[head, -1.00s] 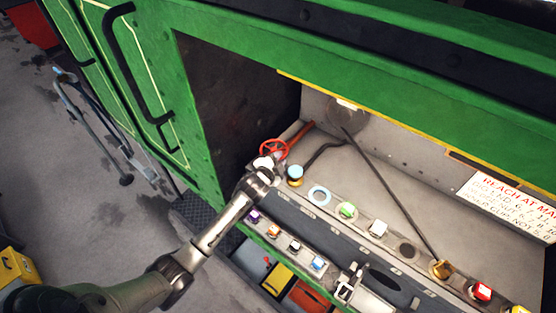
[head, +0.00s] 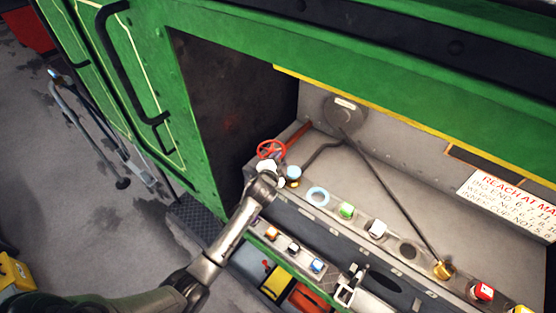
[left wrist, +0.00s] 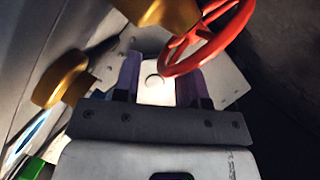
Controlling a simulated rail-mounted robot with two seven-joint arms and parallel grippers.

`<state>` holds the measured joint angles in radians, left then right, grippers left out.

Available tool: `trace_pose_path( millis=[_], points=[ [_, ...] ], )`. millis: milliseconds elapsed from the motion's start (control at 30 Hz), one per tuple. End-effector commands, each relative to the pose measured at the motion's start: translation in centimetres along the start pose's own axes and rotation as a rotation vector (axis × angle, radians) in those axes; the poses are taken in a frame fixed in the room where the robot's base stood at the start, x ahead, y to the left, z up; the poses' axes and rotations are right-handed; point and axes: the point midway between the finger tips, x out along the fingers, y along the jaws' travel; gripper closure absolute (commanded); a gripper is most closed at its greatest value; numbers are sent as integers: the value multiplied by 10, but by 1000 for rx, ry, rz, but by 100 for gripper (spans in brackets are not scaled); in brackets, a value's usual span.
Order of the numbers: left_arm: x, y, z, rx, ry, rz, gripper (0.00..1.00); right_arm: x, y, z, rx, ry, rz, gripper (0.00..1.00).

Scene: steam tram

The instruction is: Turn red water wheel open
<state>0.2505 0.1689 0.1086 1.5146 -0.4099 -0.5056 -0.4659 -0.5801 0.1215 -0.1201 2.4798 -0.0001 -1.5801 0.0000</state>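The red water wheel (head: 271,149) is a small spoked handwheel at the left end of the shelf inside the green tram's opening. A red pipe runs up to the right behind it. My left gripper (head: 268,169) is just in front of and below the wheel. In the left wrist view the wheel (left wrist: 222,38) is at the upper right, its rim near the right fingertip. The left gripper's fingers (left wrist: 157,82) are apart, with only a bright surface showing between them. I cannot tell whether a finger touches the rim.
A long dark rod (head: 395,205) slants across the recess. The green side panel (head: 197,150) borders the left.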

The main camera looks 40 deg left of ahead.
Motion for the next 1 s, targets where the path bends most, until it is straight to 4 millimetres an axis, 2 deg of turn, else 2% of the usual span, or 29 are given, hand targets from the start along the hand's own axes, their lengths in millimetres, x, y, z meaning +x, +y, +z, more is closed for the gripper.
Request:
trace_pose_path(
  millis=[300, 467, 567, 1000],
  points=[
    [0, -2, 0, 1, 0, -3, 64, 0, 2, 0, -5, -1, 4, 57],
    [-9, -2, 0, 2, 2, -5, 64, 1, 1, 1, -3, 0, 2, 57],
    [-23, -2, 0, 3, 3, -5, 64, 3, 0, 1, -1, 0, 1, 57],
    [-102, 0, 1, 0, 1, -2, 64, 13, -2, 4, 6, 1, -5, 57]
  ],
)
